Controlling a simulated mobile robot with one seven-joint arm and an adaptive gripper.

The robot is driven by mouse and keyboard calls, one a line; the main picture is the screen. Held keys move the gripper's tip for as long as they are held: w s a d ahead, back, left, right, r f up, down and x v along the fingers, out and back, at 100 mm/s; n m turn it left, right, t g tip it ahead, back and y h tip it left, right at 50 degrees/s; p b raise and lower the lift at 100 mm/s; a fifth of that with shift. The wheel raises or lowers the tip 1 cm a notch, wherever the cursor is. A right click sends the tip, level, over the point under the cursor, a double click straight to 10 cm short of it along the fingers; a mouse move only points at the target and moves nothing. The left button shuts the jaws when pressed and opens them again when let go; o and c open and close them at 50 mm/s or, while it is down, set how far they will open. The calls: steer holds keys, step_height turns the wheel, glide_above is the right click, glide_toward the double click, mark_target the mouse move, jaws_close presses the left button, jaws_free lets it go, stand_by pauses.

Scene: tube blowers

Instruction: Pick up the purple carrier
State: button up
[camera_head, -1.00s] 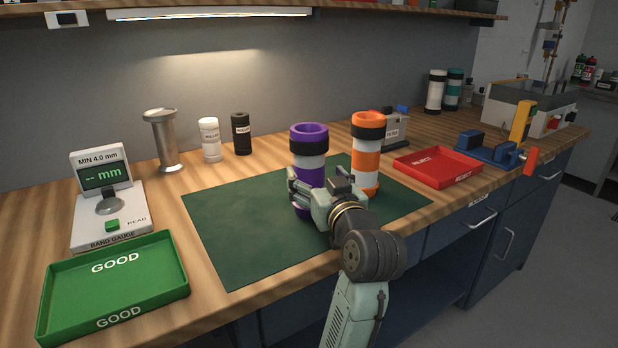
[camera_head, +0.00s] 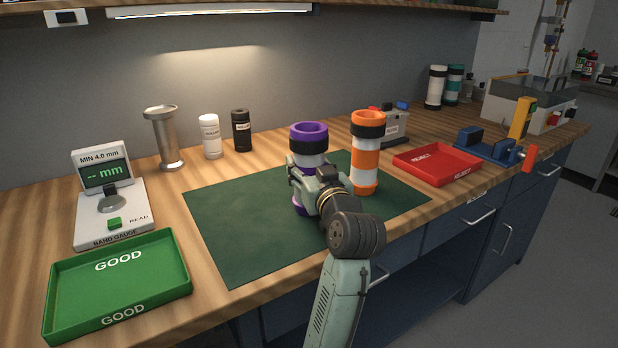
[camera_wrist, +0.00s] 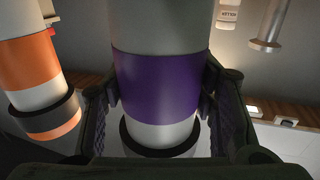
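The purple carrier (camera_head: 308,131) stands upright on the green mat (camera_head: 238,225), with a purple rim, a black collar and a white body. My gripper (camera_head: 307,178) is around its middle from the front and hides part of it. In the wrist view the purple band of the carrier (camera_wrist: 157,88) lies between the two fingers of my gripper (camera_wrist: 158,100). The pads appear to touch the band on both sides.
An orange carrier (camera_head: 367,158) stands close on the right. A red reject tray (camera_head: 437,164) lies further right. A green good tray (camera_head: 118,285) and a band gauge (camera_head: 110,215) are at the left. A metal stand (camera_head: 166,140) is behind. The mat's left part is clear.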

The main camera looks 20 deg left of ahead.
steer(key=c, duration=0.7)
steer(key=shift+r, duration=0.1)
steer(key=shift+c, duration=0.2)
